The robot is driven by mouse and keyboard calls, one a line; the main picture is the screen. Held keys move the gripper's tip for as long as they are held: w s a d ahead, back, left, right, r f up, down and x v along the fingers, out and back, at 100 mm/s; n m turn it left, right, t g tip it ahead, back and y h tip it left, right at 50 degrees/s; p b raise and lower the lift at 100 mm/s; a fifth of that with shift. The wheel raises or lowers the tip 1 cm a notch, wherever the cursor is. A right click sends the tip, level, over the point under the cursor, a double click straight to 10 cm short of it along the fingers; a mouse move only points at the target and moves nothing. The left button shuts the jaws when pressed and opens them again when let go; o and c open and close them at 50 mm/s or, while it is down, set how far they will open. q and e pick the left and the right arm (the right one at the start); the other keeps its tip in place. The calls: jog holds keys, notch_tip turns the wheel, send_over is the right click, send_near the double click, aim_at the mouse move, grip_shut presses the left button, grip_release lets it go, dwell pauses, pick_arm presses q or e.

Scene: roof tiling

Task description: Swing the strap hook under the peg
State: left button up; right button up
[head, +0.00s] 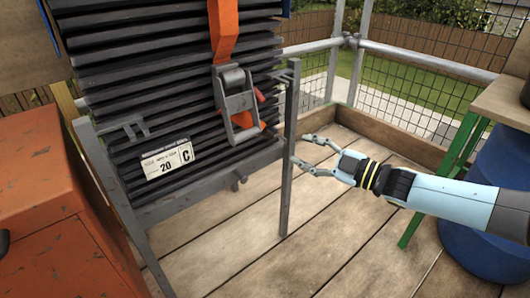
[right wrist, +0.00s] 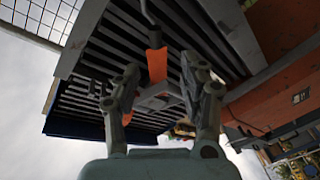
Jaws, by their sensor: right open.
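An orange strap (head: 224,35) runs down the front of a stack of dark ribbed tiles (head: 120,80) to a grey metal ratchet buckle (head: 235,95). A small dark hook-like piece (head: 238,183) hangs below the stack; in the right wrist view a dark bent hook (right wrist: 150,14) meets the orange strap (right wrist: 157,65). Short grey stubs stick out by the rack posts, one at left (head: 125,131), one at right (head: 287,76); I cannot tell which is the peg. My right gripper (head: 303,156) is open and empty, just right of the rack's right post (head: 288,170). My left gripper is out of view.
An orange cabinet (head: 50,200) stands at the left. A blue barrel (head: 480,220) and a green-legged bench (head: 500,100) are at the right. Railing and mesh (head: 415,85) close off the back. The plank floor (head: 330,240) in front is clear.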

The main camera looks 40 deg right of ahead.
aim_at(270, 134)
jog(key=b+x, duration=0.1)
jog(key=x, duration=0.3)
jog(key=b+x, duration=0.2)
jog(key=x, duration=0.3)
jog(key=shift+w+d+r, duration=0.1)
jog(key=shift+w+r, duration=0.1)
jog(key=shift+w, duration=0.1)
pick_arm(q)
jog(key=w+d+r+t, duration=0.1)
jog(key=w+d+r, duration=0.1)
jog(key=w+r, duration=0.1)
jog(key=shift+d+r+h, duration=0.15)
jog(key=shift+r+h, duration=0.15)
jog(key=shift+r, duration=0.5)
pick_arm(e)
jog(key=shift+w+a+r, duration=0.1)
jog(key=shift+w+a, duration=0.15)
jog(key=shift+w, duration=0.3)
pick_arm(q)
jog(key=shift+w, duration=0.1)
pick_arm(e)
grip_shut()
